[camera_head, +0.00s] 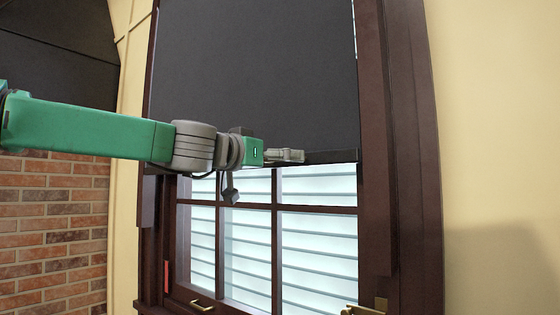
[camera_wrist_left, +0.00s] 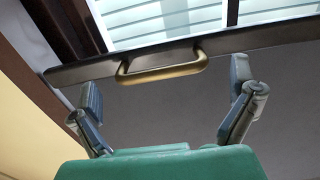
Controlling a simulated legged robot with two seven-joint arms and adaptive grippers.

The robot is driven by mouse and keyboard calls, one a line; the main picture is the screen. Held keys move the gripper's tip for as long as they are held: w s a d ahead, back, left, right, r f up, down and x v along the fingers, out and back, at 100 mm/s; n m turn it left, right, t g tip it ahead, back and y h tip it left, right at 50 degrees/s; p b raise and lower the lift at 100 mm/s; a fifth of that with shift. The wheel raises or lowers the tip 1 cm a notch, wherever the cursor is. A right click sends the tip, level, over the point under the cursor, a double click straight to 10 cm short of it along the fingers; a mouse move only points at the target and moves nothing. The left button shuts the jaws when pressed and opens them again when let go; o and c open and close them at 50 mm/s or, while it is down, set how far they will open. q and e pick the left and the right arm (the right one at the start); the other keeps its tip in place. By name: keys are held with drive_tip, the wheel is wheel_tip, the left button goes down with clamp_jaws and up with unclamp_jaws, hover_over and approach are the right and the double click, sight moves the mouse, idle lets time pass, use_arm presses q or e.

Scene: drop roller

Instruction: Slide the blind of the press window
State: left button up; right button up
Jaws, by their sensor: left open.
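The dark grey blind (camera_head: 255,75) is drawn down over the upper part of the window. Its dark bottom bar (camera_head: 332,157) crosses the window above the slatted panes. In the left wrist view, a gold handle (camera_wrist_left: 162,66) sits on the bottom bar (camera_wrist_left: 265,36), with the blind's cloth (camera_wrist_left: 170,115) below it in the picture. My left gripper (camera_head: 290,156) is at the bar's height in front of the blind. In the wrist view its two fingers (camera_wrist_left: 163,88) are spread, one to each side of the handle, not closed on it. The handle is hidden in the head view.
A dark wooden frame (camera_head: 376,220) surrounds the window. Lower down are a gold pull (camera_head: 201,305) on the sash and a gold fitting (camera_head: 362,311) at the bottom right. A brick wall (camera_head: 55,235) is at the left. The cream wall (camera_head: 500,130) at the right is clear.

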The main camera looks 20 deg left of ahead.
use_arm(q)
drive_tip(key=shift+w, duration=0.85)
drive_tip(key=shift+d, duration=0.2)
drive_tip(key=shift+d, duration=0.1)
